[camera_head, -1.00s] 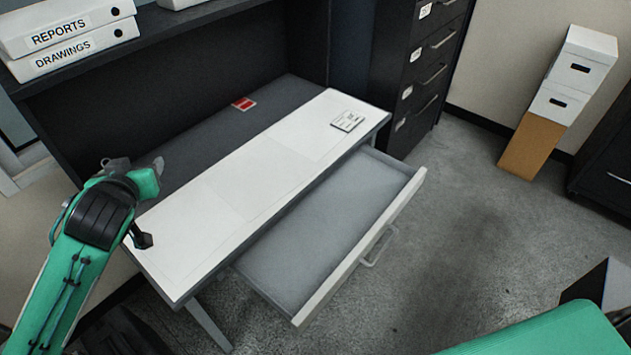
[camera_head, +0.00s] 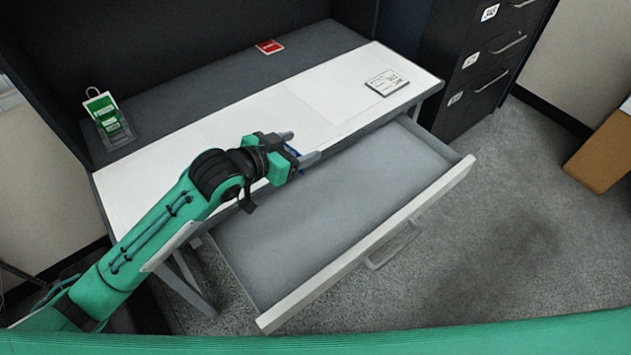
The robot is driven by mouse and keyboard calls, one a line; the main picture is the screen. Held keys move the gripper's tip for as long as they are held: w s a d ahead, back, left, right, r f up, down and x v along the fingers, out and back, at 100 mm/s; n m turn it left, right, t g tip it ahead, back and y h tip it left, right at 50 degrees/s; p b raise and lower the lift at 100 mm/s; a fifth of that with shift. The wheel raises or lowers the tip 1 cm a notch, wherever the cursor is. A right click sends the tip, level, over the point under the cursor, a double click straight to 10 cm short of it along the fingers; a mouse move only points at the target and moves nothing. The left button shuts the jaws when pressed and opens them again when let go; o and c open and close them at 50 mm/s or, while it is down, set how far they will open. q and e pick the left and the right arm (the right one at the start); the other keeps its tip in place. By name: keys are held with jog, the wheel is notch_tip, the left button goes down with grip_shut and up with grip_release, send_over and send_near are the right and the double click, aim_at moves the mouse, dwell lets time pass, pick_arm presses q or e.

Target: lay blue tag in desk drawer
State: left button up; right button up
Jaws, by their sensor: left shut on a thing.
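The desk drawer (camera_head: 345,215) is pulled out from under the desk, and its grey floor looks empty. My left gripper (camera_head: 303,150) is over the desk's front edge, near the drawer's back left part. It is shut on the blue tag (camera_head: 292,150), of which only a small blue bit shows between the fingers. The rest of the tag is hidden by the gripper. My right gripper is not in view.
The white desk top (camera_head: 150,170) holds a white card (camera_head: 387,83). A red tag (camera_head: 269,47) and a green tag in a holder (camera_head: 107,117) are on the dark rear strip. A dark filing cabinet (camera_head: 470,75) stands at right. A brown box (camera_head: 603,152) is on the floor.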

pick_arm(q)
jog(key=s+d+f+m+g+h+b, duration=0.1)
jog(key=s+d+f+m+b, duration=0.1)
jog(key=d+f, duration=0.2)
send_over(315, 230)
jog(key=shift+g, duration=0.4)
notch_tip(315, 230, down, 20)
jog(key=shift+f+b, duration=0.1)
jog(key=shift+b, duration=0.25)
jog(key=shift+f, duration=0.1)
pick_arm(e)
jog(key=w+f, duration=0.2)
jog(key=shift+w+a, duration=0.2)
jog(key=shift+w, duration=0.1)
pick_arm(q)
jog(key=shift+f, duration=0.1)
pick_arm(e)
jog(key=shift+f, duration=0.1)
pick_arm(q)
jog(key=shift+f, duration=0.1)
